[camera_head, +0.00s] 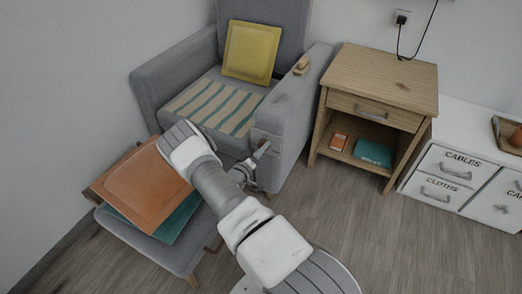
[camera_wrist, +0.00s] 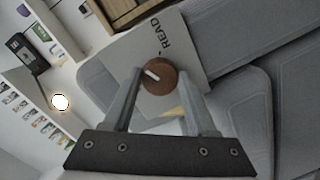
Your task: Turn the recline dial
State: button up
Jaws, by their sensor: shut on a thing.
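The recline dial (camera_wrist: 158,84) is a round brown knob with a white pointer mark, set on a grey panel (camera_wrist: 184,42) lettered "READ" in the wrist view. The pointer lies slanted, up-left to down-right, in that view. My gripper (camera_wrist: 160,76) is shut on the dial, with one finger on each side of it. In the head view my gripper (camera_head: 262,150) is at the front of the right armrest of the grey armchair (camera_head: 312,97). The dial itself cannot be made out there.
A footstool (camera_head: 135,233) with orange (camera_head: 140,180) and teal cushions stands left of my arm. A yellow cushion (camera_head: 251,51) and striped cloth (camera_head: 215,108) lie on the chair. A wooden side table (camera_head: 380,76) and white drawers (camera_head: 450,165) stand right. Floor at front right is clear.

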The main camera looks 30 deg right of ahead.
jog(key=shift+w+a+f+m+t+h, duration=0.15)
jog(key=shift+m+t, duration=0.3)
jog(key=shift+m, duration=5.1)
jog(key=shift+d+r+m+t+h, duration=0.15)
jog(key=shift+m+t, duration=0.35)
jog(key=shift+m, duration=5.1)
jog(key=shift+w+a+f+m+t+h, duration=0.15)
jog(key=shift+m+t, duration=0.3)
jog(key=shift+m, duration=5.1)
jog(key=shift+s, duration=0.1)
jog(key=o, duration=1.4)
jog(key=shift+c, duration=0.2)
